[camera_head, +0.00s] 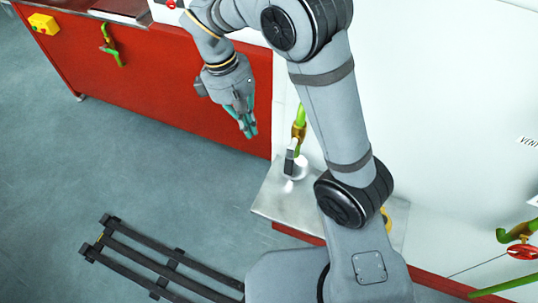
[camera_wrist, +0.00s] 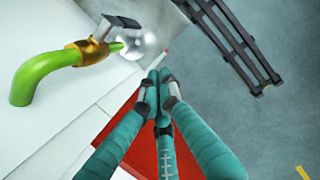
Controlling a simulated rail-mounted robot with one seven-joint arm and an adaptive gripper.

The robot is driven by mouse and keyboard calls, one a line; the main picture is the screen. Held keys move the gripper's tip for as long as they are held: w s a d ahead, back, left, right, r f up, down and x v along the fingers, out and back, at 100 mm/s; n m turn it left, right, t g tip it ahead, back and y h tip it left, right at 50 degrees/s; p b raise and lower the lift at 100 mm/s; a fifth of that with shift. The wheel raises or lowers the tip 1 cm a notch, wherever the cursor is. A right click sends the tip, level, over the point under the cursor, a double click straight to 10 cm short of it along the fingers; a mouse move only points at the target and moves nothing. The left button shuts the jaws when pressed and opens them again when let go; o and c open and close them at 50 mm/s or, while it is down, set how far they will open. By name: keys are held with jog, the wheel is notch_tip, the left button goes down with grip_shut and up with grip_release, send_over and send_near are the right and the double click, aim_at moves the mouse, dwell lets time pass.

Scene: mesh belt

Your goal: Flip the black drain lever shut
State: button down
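The drain lever (camera_head: 289,160) is a dark grey-black handle on a brass valve (camera_head: 299,132) below a green pipe (camera_head: 301,114), beside the white wall. In the wrist view the lever (camera_wrist: 112,27) stands out from the brass fitting (camera_wrist: 92,51) at the upper left, and the curved green pipe (camera_wrist: 38,75) runs to it. My gripper (camera_head: 249,128) is left of the lever in the head view, over the red panel's edge. In the wrist view its teal fingers (camera_wrist: 157,80) are drawn together with nothing between them. They are apart from the lever.
A metal ledge (camera_head: 285,207) lies below the valve. A black slatted rack (camera_head: 160,262) is on the grey floor. A red panel (camera_head: 180,85) carries another green pipe (camera_head: 110,45) and a yellow box (camera_head: 42,23). A red-handled valve (camera_head: 522,252) is at far right.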

aim_at(291, 157)
jog(key=shift+s+d+n, duration=0.1)
jog(key=shift+s+n, duration=0.15)
jog(key=shift+n, duration=0.15)
jog(key=s+d+f+p, duration=0.2)
jog(key=d+f, duration=0.3)
jog(key=f, duration=0.4)
jog(key=shift+s+d+f, duration=0.35)
jog(key=shift+s, duration=0.15)
